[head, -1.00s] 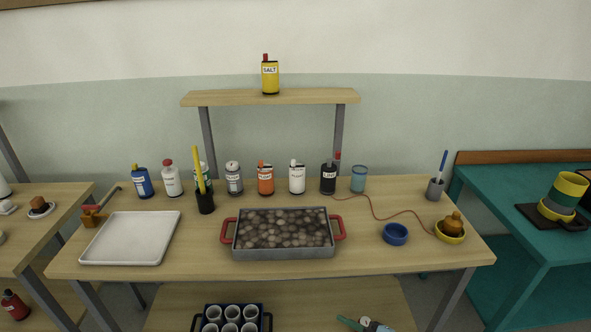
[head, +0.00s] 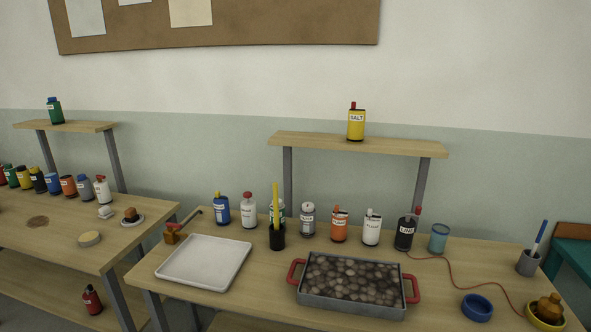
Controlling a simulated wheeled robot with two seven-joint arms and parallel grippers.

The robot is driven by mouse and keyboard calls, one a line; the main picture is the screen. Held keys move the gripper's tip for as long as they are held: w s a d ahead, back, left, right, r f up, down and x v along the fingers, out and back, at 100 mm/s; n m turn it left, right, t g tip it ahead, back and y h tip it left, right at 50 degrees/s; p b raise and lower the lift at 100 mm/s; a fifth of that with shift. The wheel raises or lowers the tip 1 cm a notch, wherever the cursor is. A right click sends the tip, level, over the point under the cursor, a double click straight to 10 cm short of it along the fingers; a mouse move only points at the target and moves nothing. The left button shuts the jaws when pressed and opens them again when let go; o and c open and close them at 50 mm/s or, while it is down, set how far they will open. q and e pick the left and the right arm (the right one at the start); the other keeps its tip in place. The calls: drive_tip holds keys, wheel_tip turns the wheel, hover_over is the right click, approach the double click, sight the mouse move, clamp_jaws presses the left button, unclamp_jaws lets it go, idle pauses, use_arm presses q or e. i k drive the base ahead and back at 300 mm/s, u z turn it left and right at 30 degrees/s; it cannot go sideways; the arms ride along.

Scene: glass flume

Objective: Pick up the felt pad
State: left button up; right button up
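No thing in view is clearly marked as the felt pad. A flat brown disc (head: 38,221) lies farther left on the same table. I cannot tell which of these, if either, is the felt pad. Neither of my grippers is in view.
The left table (head: 60,250) also holds a row of bottles, a small white item (head: 105,212) and a saucer (head: 132,221). The middle table carries a white tray (head: 205,262), a red-handled pan of stones (head: 352,282) and several bottles. A red bottle (head: 92,299) stands below.

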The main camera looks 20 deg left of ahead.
sight(105, 212)
drive_tip(key=u, duration=2.1)
drive_tip(key=k, duration=0.5)
drive_tip(key=u, duration=1.05)
drive_tip(key=i, duration=1.85)
drive_tip(key=z, duration=0.2)
drive_tip(key=i, duration=2)
drive_tip(key=z, duration=1.85)
drive_tip(key=i, duration=1.05)
drive_tip(key=z, duration=0.95)
